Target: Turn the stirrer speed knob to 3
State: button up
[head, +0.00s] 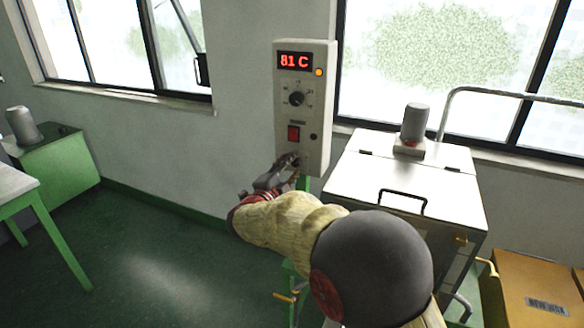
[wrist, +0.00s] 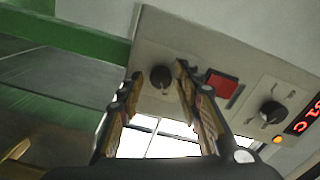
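A grey control box (head: 317,105) is fixed to the wall, its display reading "81 C". In the wrist view a lower black knob (wrist: 160,77) lies between the fingertips of my gripper (wrist: 158,72). The fingers are open, one on each side, with a visible gap at the left finger; contact on the right is unclear. In the head view my gripper (head: 285,168) reaches the box's lower end and mostly hides this knob. An upper black knob (head: 297,98) with scale marks sits below the display. I cannot read the labels that name the knobs or the lower knob's setting.
A red switch (head: 293,133) sits between the knobs, close to my right finger in the wrist view (wrist: 222,84). An orange lamp (head: 319,72) is lit. A metal tank (head: 405,180) with a lid handle stands right of the box.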

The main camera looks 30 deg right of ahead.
jog(key=shift+o, duration=0.3)
jog(key=v, duration=1.2)
